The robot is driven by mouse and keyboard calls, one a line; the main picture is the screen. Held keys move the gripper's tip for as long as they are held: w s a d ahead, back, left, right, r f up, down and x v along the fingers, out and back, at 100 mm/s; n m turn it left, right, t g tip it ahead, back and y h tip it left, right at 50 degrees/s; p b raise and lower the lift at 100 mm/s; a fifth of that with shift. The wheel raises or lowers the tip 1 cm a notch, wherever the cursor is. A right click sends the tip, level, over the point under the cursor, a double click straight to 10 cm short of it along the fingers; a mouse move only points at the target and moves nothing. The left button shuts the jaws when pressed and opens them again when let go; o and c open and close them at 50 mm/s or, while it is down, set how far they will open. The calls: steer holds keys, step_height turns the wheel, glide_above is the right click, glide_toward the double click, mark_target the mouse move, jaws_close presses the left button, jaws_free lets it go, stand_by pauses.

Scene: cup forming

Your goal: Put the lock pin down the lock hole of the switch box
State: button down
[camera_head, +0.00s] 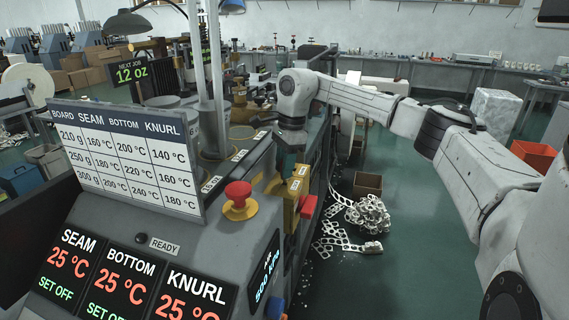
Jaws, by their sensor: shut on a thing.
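My gripper (287,162) points down at the end of my arm, just behind the control panel's right edge. It is shut on the lock pin, which is too small and covered to make out here. Just below and slightly right of the fingers is the switch box (290,207), a yellow box with small pale labels on top. A red handle (307,206) is on its right side. The lock hole is not discernible at this size, and I cannot tell whether the pin touches the box.
The control panel (150,243) fills the left front, with a red stop button (238,196) and a temperature board (125,160) standing on it. White scrap webbing (368,214) and a brown carton (367,185) lie on the floor. Green floor at right is largely clear.

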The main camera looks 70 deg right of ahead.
steer(key=shift+f, duration=0.3)
steer(key=c, duration=0.8)
jaws_free()
steer(key=r, duration=0.3)
steer(key=r+b, duration=0.1)
steer(key=r, duration=0.3)
steer(key=s+d+r+b, duration=0.1)
steer(key=r, duration=0.2)
steer(key=shift+d+r, duration=0.1)
steer(key=shift+r, duration=0.25)
